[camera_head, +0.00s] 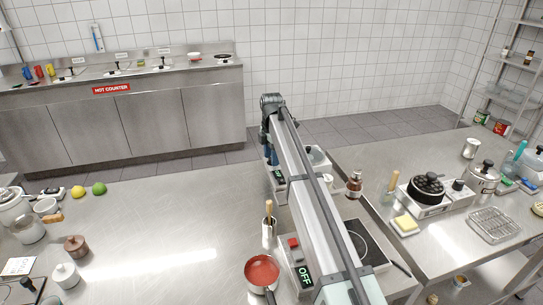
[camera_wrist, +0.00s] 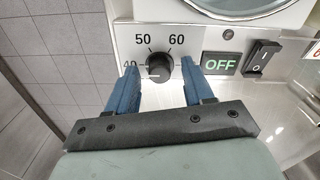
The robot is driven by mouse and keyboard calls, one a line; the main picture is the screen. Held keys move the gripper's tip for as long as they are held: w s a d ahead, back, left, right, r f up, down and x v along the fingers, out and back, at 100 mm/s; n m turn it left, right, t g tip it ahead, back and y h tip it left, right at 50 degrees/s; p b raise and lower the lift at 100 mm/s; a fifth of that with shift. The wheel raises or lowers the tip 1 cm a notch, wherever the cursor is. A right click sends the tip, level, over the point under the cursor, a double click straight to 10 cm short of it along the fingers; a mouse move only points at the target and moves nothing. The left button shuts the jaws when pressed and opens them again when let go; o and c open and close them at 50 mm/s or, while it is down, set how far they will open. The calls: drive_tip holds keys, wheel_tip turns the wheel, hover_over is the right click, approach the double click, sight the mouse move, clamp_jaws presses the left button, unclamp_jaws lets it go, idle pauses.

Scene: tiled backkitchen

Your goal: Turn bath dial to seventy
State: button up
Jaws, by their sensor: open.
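The bath dial (camera_wrist: 158,66) is a black round knob on a light front panel in the wrist view. The numbers 50 and 60 stand above it and a partly hidden 40 is at its left; no 70 shows. I cannot tell where its pointer stands. My gripper (camera_wrist: 158,70) has its two blue fingers apart, one on each side of the dial, with the dial between the tips. I cannot tell if either finger touches it. The bath (camera_head: 318,155) is partly hidden behind my arm in the head view.
Right of the dial are a green-lettered OFF display (camera_wrist: 221,64) and a black rocker switch (camera_wrist: 262,58). A brown bottle (camera_head: 355,184) stands right of the bath. A red-filled pan (camera_head: 262,271) and a utensil pot (camera_head: 269,228) are nearer. The counter's left middle is clear.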

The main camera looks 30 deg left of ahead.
drive_tip(key=shift+c, duration=0.5)
clamp_jaws()
